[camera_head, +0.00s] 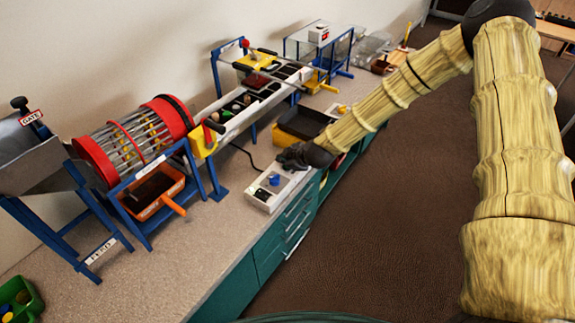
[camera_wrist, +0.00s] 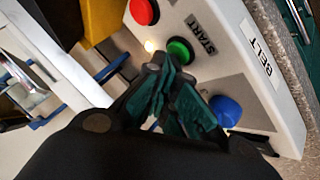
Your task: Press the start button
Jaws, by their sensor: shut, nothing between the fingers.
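The start button is a green push button (camera_wrist: 180,50) beside a START label on a white control box. The box (camera_head: 270,190) stands near the counter's front edge in the head view. A red button (camera_wrist: 144,11) and a blue knob (camera_wrist: 226,110) are on the same box, with a small lit lamp between the red and green buttons. My gripper (camera_wrist: 162,82) is shut and empty, its fingertips just below the green button in the wrist view. I cannot tell whether they touch it. In the head view my gripper (camera_head: 290,158) is over the box's far end and hides the buttons there.
A red-ended drum (camera_head: 135,135) with an orange bin (camera_head: 155,192) below stands left. A long belt frame (camera_head: 228,120) runs behind the box. A yellow and black bin (camera_head: 303,124) is just beyond my gripper.

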